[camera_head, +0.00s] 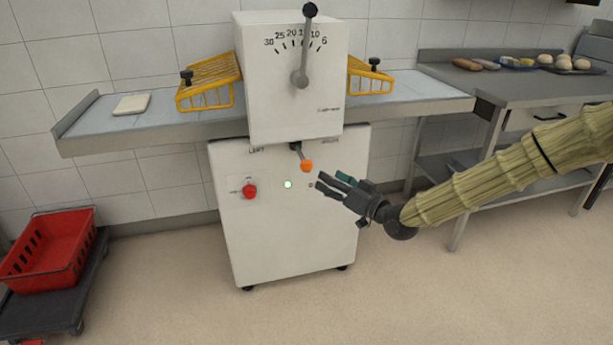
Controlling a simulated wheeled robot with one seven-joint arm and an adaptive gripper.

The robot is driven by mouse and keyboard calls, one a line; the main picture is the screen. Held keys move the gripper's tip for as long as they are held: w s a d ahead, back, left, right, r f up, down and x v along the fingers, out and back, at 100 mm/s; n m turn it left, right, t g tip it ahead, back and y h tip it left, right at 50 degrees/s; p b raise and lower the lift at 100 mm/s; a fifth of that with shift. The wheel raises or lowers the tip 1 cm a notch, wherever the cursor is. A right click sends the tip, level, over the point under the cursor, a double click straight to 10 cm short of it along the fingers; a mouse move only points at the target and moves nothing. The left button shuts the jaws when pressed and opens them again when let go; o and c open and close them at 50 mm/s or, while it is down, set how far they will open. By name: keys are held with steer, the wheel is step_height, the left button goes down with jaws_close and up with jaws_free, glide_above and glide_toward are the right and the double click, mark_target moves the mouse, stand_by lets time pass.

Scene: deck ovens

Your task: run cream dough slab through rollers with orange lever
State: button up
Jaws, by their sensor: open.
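The cream dough slab (132,104) lies flat on the left wing of the dough sheeter's bed (85,128). The white sheeter head (265,100) stands in the middle, its rollers hidden behind the housing. My gripper (330,185) is open and empty, in front of the lower cabinet. In the picture its fingertips are just right of and below the orange knob, with a small gap between.
Yellow guards (209,80) stand over the bed on both sides of the head. A black-knobbed thickness lever (301,78) points up at the dial. A red button (250,191) is on the cabinet (285,240). A red crate (45,250) sits lower left; a steel table (500,75) holds breads.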

mark_target(311, 169)
steer(key=b+x, duration=0.1)
steer(key=x, duration=0.9)
steer(key=shift+w+a, duration=0.25)
steer(key=shift+w, duration=0.1)
steer(key=shift+r, duration=0.1)
